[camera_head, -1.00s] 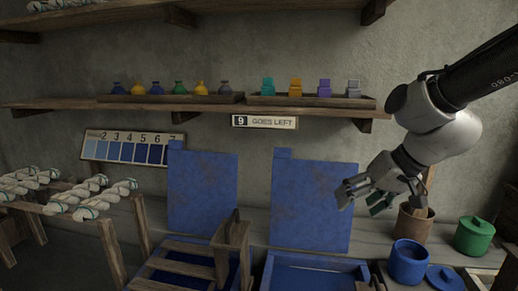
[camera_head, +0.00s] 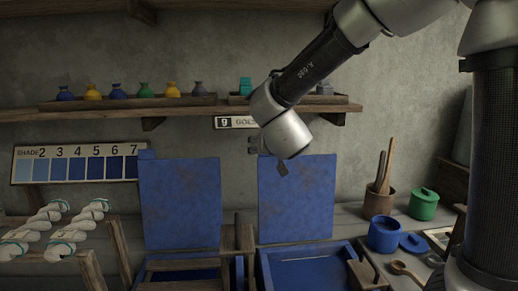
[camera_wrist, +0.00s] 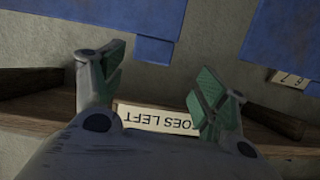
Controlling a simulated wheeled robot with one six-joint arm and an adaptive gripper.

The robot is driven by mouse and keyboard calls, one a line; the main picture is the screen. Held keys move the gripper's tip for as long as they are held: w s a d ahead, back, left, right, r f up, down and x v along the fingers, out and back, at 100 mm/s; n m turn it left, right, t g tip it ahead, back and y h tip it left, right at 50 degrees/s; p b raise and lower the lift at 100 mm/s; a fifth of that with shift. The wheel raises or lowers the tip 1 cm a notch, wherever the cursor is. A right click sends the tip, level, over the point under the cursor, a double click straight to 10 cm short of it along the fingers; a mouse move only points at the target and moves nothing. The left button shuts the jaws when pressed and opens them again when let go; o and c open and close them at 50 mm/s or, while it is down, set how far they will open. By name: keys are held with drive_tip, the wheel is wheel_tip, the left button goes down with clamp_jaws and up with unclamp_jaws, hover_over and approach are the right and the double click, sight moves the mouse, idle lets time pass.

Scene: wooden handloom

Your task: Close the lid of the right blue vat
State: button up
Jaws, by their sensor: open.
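The right blue vat (camera_head: 312,269) stands at the lower middle of the head view. Its blue lid (camera_head: 297,205) stands upright at the back, leaving the vat open. My gripper (camera_head: 268,160) is near the lid's upper left corner in the head view, mostly hidden behind my wrist. The upside-down wrist view shows my gripper (camera_wrist: 158,75) open, with nothing between its green-padded fingers. The right lid (camera_wrist: 125,14) lies beyond the fingertips there, apart from them.
The left vat's blue lid (camera_head: 180,204) also stands upright. A wooden shelf (camera_head: 190,112) with bottles runs above, and a "GOES LEFT" sign (camera_wrist: 155,118) hangs near my gripper. A blue pot (camera_head: 383,236), a green pot (camera_head: 423,205) and a brown crock (camera_head: 378,203) stand to the right.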

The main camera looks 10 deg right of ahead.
drive_tip(key=shift+n, duration=0.3)
drive_tip(key=x, duration=0.5)
drive_tip(key=d+x, duration=0.1)
drive_tip(key=x, duration=0.1)
drive_tip(key=shift+w+r, duration=0.1)
drive_tip(key=shift+w, duration=0.4)
